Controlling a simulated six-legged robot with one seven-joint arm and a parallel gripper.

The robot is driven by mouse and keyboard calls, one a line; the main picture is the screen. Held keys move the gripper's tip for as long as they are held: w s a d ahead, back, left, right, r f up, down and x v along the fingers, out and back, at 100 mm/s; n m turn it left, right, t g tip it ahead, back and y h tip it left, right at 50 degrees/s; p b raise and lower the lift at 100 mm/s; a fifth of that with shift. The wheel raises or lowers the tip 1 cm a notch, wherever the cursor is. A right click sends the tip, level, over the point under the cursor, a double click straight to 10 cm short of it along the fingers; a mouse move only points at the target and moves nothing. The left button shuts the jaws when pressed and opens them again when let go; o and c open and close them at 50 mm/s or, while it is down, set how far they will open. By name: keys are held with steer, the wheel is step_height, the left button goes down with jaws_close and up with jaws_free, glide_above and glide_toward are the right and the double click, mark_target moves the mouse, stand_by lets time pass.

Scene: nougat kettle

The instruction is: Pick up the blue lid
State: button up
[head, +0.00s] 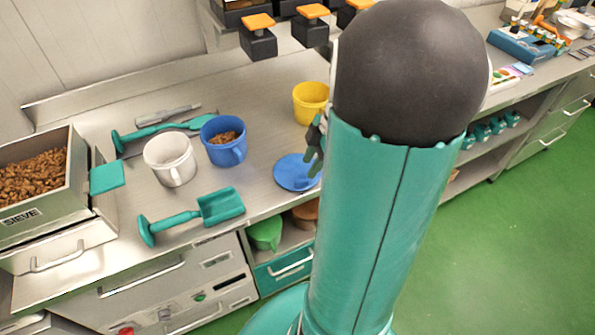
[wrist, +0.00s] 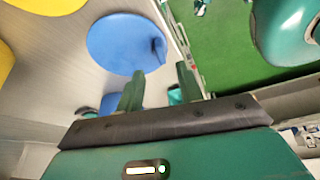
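The blue lid (head: 297,172) lies flat on the steel counter near its front edge, to the right of the blue mug (head: 223,141). In the wrist view the blue lid (wrist: 122,45) is a round disc with a small darker knob near its right side. My gripper (wrist: 160,82) is open, with its two fingers apart and the lid beyond their tips. In the head view my gripper (head: 318,145) is near the lid's upper right side, mostly hidden by my arm. I see no contact with the lid.
The blue mug holds brown bits. A white mug (head: 170,160), a yellow mug (head: 310,102), a teal scoop (head: 220,206) and a sieve box (head: 35,180) stand or lie on the counter. The counter's front edge is close to the lid, with shelves below.

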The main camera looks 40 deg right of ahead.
mark_target(303, 180)
steer(key=x, duration=0.6)
steer(key=shift+s, duration=0.15)
jaws_close()
